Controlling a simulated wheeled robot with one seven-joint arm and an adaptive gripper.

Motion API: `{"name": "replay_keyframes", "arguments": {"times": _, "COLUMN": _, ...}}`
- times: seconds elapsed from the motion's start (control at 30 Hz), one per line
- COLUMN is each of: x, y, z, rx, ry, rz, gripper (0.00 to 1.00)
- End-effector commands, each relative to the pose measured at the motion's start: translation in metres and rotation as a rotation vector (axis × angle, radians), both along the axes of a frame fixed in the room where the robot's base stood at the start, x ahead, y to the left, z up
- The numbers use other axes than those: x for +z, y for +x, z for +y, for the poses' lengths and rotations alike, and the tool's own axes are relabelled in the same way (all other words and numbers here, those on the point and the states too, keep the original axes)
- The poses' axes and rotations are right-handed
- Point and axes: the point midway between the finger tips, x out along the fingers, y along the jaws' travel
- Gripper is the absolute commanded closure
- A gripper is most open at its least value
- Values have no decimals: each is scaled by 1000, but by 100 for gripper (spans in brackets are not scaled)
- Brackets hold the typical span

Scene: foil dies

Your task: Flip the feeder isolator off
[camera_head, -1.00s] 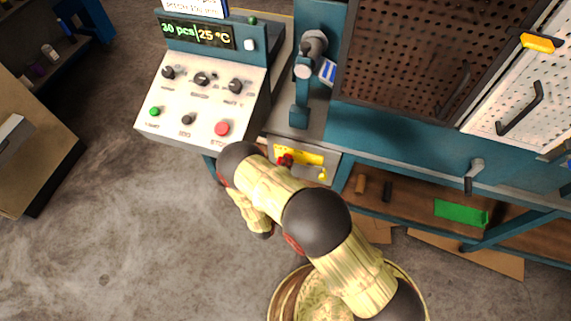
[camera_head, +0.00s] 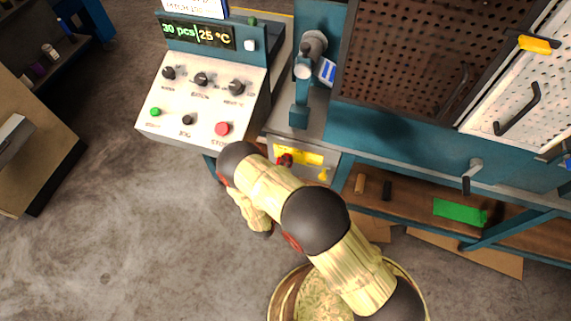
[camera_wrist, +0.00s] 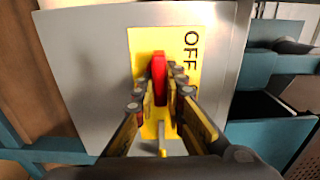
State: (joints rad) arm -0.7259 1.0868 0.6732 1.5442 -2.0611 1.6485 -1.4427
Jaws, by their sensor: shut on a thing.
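The feeder isolator shows in the wrist view as a red handle (camera_wrist: 159,78) on a yellow plate (camera_wrist: 203,42) printed "OFF". The plate is on a grey metal box (camera_wrist: 85,60). My gripper (camera_wrist: 160,92) is shut on the red handle, one finger on each side of it. The handle points along the length of the plate. In the head view the yellow plate (camera_head: 305,155) is below the bench edge, and the red handle (camera_head: 285,160) shows in part. My arm hides most of the gripper there.
The control console (camera_head: 200,95) with knobs and buttons stands left of the isolator. The teal workbench (camera_head: 400,135) runs to the right, with a lower shelf (camera_head: 410,202) holding a green block (camera_head: 460,212).

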Motion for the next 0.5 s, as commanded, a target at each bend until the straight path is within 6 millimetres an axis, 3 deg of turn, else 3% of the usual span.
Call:
{"name": "replay_keyframes", "arguments": {"times": 0.1, "x": -1, "y": 0, "z": 1, "rx": 3, "ry": -1, "rz": 4, "gripper": 100}}
{"name": "replay_keyframes", "arguments": {"times": 0.13, "x": -1, "y": 0, "z": 1, "rx": 3, "ry": -1, "rz": 4, "gripper": 88}}
{"name": "replay_keyframes", "arguments": {"times": 0.5, "x": -1, "y": 0, "z": 0, "rx": 1, "ry": 0, "rz": 1, "gripper": 70}}
